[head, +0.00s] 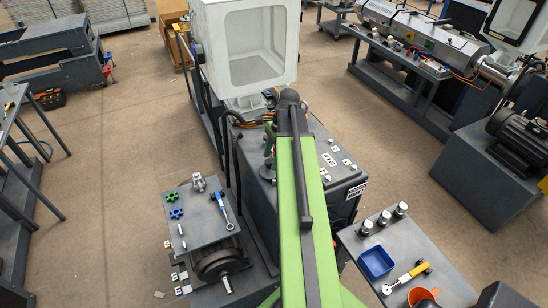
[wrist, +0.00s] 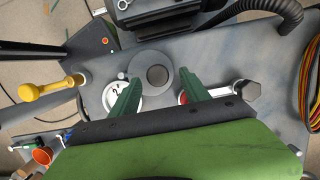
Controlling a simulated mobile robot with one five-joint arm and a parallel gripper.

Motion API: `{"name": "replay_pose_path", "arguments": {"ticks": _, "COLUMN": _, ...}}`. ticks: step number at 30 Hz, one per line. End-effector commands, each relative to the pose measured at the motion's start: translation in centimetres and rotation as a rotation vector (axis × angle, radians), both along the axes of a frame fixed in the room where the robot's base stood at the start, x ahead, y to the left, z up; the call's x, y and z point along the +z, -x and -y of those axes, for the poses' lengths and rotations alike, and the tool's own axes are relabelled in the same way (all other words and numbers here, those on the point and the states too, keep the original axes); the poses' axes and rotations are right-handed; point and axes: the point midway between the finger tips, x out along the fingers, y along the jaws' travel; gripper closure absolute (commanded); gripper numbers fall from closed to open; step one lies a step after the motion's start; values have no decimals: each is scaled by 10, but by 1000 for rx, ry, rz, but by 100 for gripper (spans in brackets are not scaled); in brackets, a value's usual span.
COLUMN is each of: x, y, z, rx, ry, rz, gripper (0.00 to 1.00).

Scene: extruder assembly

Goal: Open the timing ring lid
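In the wrist view, a grey round piece (wrist: 152,74) with a darker inner disc lies on the grey machine top, likely the timing ring lid, though I cannot be sure. A white dial (wrist: 114,96) with a dark mark is beside it on the left, partly behind one finger. My gripper (wrist: 164,80) has its two green fingers wide apart with nothing visibly held. The fingertips show on either side of the round piece's lower right part; I cannot tell the height gap. A red part (wrist: 183,98) shows partly behind the right finger. In the head view my arm hides most of this area.
A yellow-handled tool (wrist: 45,90) is at the left in the wrist view, and a dark hose (wrist: 265,12) at the top right. In the head view, side tables hold a blue tray (head: 376,262) and a blue-handled wrench (head: 222,208). A white-framed cabinet (head: 248,45) stands behind.

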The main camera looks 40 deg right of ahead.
Motion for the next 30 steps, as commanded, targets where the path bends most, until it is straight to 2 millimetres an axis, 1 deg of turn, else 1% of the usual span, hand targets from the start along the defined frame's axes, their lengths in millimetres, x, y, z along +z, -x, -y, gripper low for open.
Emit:
{"name": "replay_pose_path", "arguments": {"ticks": 7, "x": 0, "y": 0, "z": 0, "rx": 0, "ry": 0, "rz": -1, "gripper": 45}}
{"name": "replay_pose_path", "arguments": {"ticks": 10, "x": 6, "y": 1, "z": 0, "rx": 0, "ry": 0, "rz": -1, "gripper": 45}}
{"name": "replay_pose_path", "arguments": {"ticks": 25, "x": 65, "y": 1, "z": 1, "rx": -1, "ry": 0, "rz": -1, "gripper": 45}}
{"name": "replay_pose_path", "arguments": {"ticks": 27, "x": 71, "y": 1, "z": 1, "rx": -1, "ry": 0, "rz": -1, "gripper": 45}}
{"name": "replay_pose_path", "arguments": {"ticks": 30, "x": 72, "y": 1, "z": 1, "rx": -1, "ry": 1, "rz": -1, "gripper": 45}}
